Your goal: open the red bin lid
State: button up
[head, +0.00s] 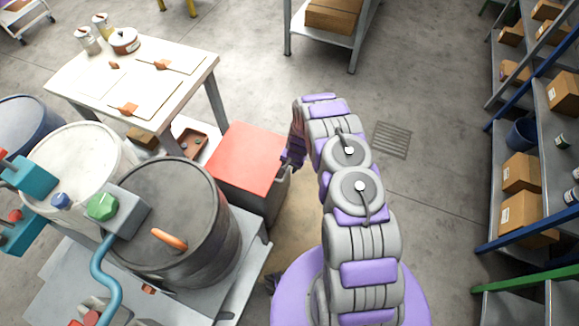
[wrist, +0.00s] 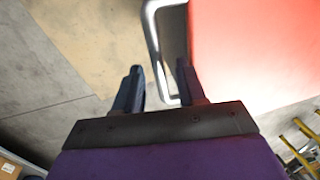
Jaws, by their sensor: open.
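The red lid (head: 243,158) lies flat on top of the dark grey bin (head: 272,203), and looks closed. In the wrist view the lid (wrist: 255,45) fills the upper right. A silver bar handle (wrist: 153,42) runs along the lid's side, and its lower part lies between my fingers in the picture. My gripper (wrist: 160,82) is open, one dark finger on each side of the bar. I cannot tell whether either finger touches it. In the head view my gripper (head: 288,163) is at the lid's right edge, mostly hidden by my arm.
Drums, including a dark grey one (head: 172,225), and teal pipework (head: 110,270) stand left of the bin. A white worktable (head: 185,62) stands behind it. Shelves with boxes (head: 521,173) line the right. Open floor with a drain grate (head: 393,140) lies right of my arm.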

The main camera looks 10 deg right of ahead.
jog(key=shift+c, duration=0.4)
grip_shut()
jog(key=shift+r, duration=0.15)
